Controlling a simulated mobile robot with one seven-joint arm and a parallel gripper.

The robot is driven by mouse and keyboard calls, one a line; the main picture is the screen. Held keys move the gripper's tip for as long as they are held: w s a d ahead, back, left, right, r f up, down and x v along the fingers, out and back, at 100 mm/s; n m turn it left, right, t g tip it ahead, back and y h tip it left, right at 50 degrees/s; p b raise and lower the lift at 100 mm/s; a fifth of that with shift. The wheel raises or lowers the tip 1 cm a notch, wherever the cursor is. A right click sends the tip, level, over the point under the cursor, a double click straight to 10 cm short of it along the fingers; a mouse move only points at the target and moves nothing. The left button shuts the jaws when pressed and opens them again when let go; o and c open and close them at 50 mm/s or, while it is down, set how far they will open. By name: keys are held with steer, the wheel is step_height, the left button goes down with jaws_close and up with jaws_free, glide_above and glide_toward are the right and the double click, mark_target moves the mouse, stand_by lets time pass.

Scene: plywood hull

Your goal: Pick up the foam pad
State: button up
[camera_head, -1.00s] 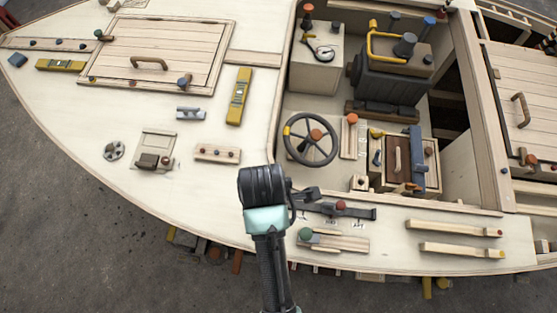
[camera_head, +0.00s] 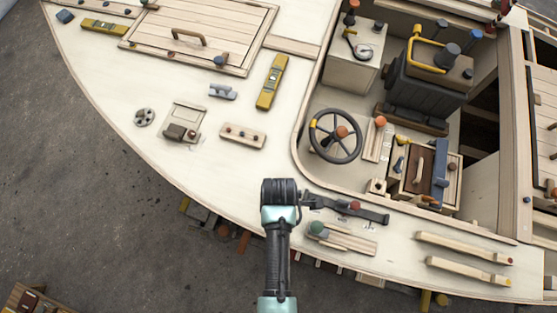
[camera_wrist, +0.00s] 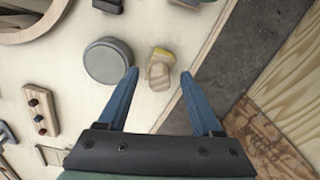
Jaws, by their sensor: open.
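I cannot pick out the foam pad for certain. Below the fingertips lies a small wooden piece with a yellow end (camera_wrist: 160,68). A grey round disc (camera_wrist: 108,61) is just left of it. Nothing is held between the fingers.
The pale plywood deck (camera_head: 200,60) carries a yellow level (camera_head: 271,82), a peg strip (camera_head: 242,136) and a cleat (camera_head: 222,91). The cockpit holds a steering wheel (camera_head: 335,136) and a dark engine box (camera_head: 430,90). A wooden crate (camera_head: 35,300) stands on the floor at lower left.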

steer(key=shift+f, duration=0.5)
jaws_close()
steer(key=shift+r, duration=0.15)
step_height(320, 180, up, 10)
steer(key=shift+f, duration=0.1)
steer(key=c, duration=0.6)
jaws_free()
jaws_close()
